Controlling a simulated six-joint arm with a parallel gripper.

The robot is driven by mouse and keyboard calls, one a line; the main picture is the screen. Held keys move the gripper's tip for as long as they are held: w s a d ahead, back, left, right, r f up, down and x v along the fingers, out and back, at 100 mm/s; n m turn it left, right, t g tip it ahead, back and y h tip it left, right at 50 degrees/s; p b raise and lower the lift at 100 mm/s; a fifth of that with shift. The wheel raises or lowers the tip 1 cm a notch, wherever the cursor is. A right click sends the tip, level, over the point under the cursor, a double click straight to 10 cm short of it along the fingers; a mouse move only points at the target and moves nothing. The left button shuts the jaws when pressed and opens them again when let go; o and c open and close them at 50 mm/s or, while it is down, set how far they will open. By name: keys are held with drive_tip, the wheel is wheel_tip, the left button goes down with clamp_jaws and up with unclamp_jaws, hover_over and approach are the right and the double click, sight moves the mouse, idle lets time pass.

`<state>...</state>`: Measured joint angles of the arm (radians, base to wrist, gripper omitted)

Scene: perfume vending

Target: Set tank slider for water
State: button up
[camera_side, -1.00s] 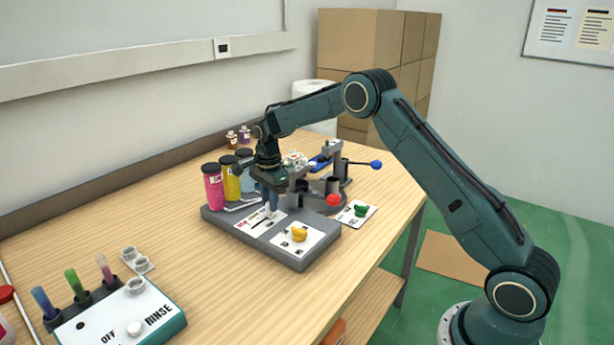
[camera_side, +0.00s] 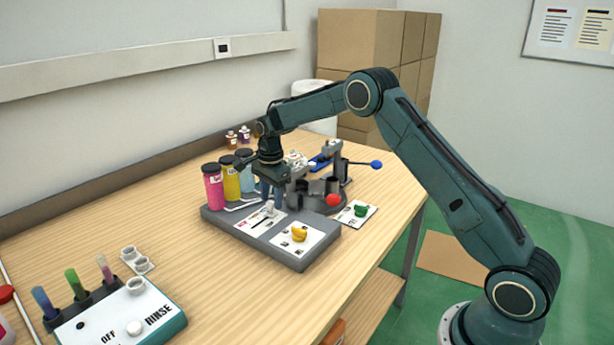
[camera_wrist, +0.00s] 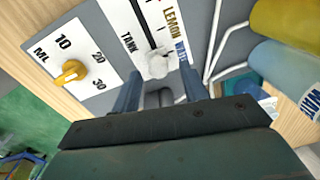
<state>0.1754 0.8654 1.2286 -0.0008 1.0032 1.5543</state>
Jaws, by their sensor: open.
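The tank slider's white knob (camera_wrist: 157,64) sits at the near end of its black slot, beside the partly hidden label starting with W. It also shows in the side view (camera_side: 269,209). The white slider panel (camera_wrist: 128,35) reads TANK and LEMON too. My gripper (camera_wrist: 160,88) is open and empty. Its two blue fingers straddle the line of the slot just short of the knob in the wrist view. In the side view my gripper (camera_side: 272,198) hangs just above the knob, which looks free of the fingers.
The yellow ML dial (camera_wrist: 71,73) is on the same grey base (camera_side: 297,265). Pink (camera_side: 213,190), yellow (camera_side: 230,180) and light blue (camera_side: 247,170) jars stand behind. A red ball-ended lever (camera_side: 333,200) is to the right.

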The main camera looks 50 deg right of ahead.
sight(273, 203)
wheel_tip(273, 203, up, 13)
drive_tip(key=shift+s, duration=0.3)
idle(0.5)
drive_tip(key=s+a+r+n+t, duration=0.1)
drive_tip(key=s+a+r+n, duration=0.2)
drive_tip(key=s+r+n, duration=0.45)
drive_tip(key=s+a+r+n+t, duration=0.15)
drive_tip(key=s+a+r, duration=0.3)
drive_tip(key=s, duration=0.65)
drive_tip(key=s+a+f+n+t, duration=0.1)
drive_tip(key=s+n, duration=0.4)
drive_tip(key=s, duration=0.5)
drive_tip(key=s+a+f+n+t, duration=0.1)
drive_tip(key=s+f+n, duration=0.3)
drive_tip(key=s, duration=0.7)
drive_tip(key=shift+s+a+n, duration=0.25)
drive_tip(key=shift+a+n, duration=0.15)
drive_tip(key=shift+n, duration=0.5)
